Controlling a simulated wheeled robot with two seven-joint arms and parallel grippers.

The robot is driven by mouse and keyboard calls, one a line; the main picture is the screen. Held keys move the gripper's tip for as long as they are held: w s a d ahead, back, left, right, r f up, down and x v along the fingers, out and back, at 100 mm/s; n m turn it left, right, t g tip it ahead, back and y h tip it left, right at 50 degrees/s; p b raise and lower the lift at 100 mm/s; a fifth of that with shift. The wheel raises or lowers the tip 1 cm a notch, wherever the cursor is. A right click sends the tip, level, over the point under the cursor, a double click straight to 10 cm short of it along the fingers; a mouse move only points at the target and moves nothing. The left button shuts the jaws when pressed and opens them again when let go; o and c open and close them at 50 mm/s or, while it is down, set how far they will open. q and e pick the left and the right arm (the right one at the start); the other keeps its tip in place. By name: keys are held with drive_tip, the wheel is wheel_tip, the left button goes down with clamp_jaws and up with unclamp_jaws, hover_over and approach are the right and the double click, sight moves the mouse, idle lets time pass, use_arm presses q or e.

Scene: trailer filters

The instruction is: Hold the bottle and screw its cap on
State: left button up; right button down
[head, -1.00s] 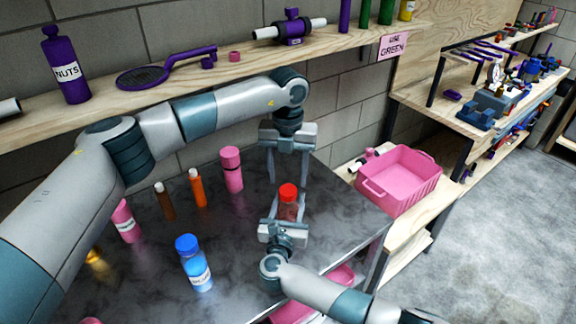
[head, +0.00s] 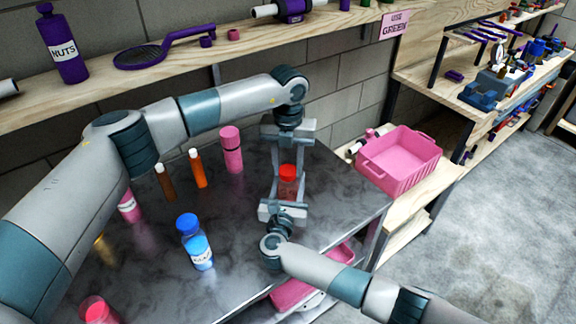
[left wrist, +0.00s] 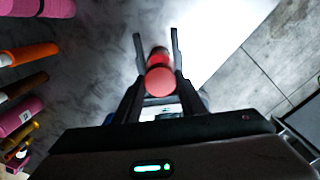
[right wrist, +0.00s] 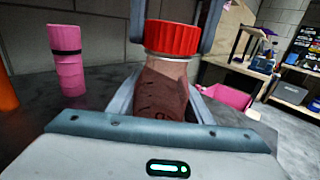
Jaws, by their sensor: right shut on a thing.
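A bottle with dark brown contents (right wrist: 165,92) stands upright with a red ribbed cap (right wrist: 172,37) on its neck. The bottle also shows in the head view (head: 287,189), its cap (head: 287,170) on top. How far the cap is threaded cannot be seen. My right gripper (head: 286,196) is shut on the bottle's body from the near side. My left gripper (head: 289,172) points down from above, its fingers on either side of the cap. In the right wrist view, small gaps show between these fingers and the cap. The left wrist view shows the cap (left wrist: 160,82) between them.
A blue-capped bottle (head: 195,245), an orange bottle (head: 198,170), a brown bottle (head: 165,182) and pink bottles (head: 231,150) stand left on the dark table (head: 240,215). A pink bin (head: 400,160) sits right. A wooden shelf (head: 225,45) runs behind.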

use_arm(q)
drive_tip(key=m, duration=0.4)
drive_tip(key=shift+m, duration=0.4)
drive_tip(key=m, duration=0.3)
drive_tip(key=o, duration=1.2)
drive_tip(key=shift+r, duration=0.1)
wheel_tip(320, 180, up, 12)
drive_tip(key=shift+f, duration=0.1)
